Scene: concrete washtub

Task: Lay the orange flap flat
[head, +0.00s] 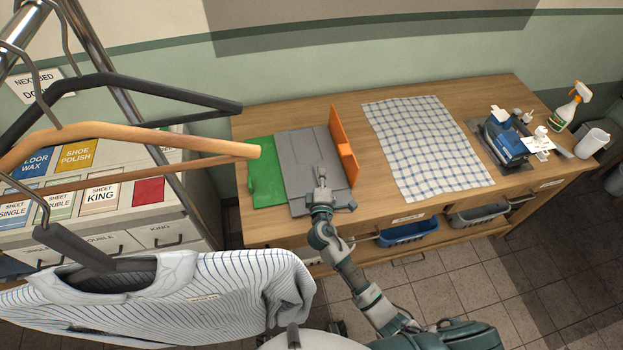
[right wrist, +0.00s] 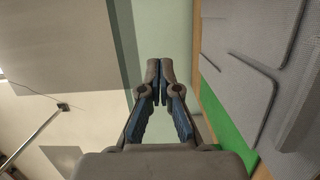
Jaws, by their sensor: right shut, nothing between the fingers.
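The orange flap (head: 343,148) stands up on edge along the right side of the folding board's grey panel (head: 300,160) in the head view. The green flap (head: 265,165) lies flat at the left of the grey panel. My right gripper (head: 321,172) is over the front right part of the grey panel, to the left of the orange flap and apart from it. Its fingers (right wrist: 160,70) are shut with nothing between them in the right wrist view, where the grey panel (right wrist: 250,50) and a green strip (right wrist: 225,108) show at right. My left gripper is not in view.
A checked cloth (head: 425,145) lies right of the orange flap, with bare wood between. A blue iron (head: 503,138) and spray bottle (head: 568,108) stand farther right. Hangers (head: 130,140) and a striped shirt (head: 170,300) hang at left. A blue basket (head: 408,232) sits below.

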